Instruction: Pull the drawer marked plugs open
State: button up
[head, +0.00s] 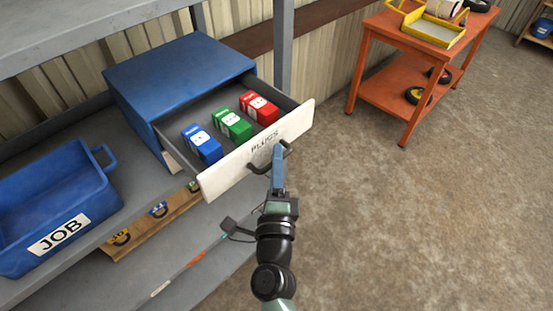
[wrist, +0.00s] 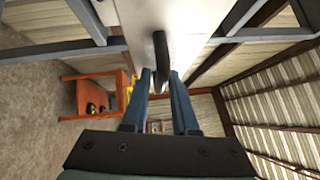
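The drawer marked PLUGS (head: 258,147) has a white front and stands well out of its blue cabinet (head: 180,72). Inside it lie a blue box (head: 202,145), a green box (head: 232,125) and a red box (head: 259,108) in a row. A dark bar handle (head: 257,168) is on the drawer front; it also shows in the wrist view (wrist: 161,55). My gripper (head: 279,150) is at the right part of this handle.
The cabinet stands on a grey shelf unit, with a post (head: 283,50) behind the drawer's right end. A blue JOB bin (head: 50,215) is to the left. A wooden rack (head: 140,232) lies below. An orange cart (head: 400,50) stands at the back right. The floor to the right is clear.

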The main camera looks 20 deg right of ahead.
jog(key=b+v, duration=0.3)
jog(key=v, duration=1)
jog(key=shift+b, duration=0.3)
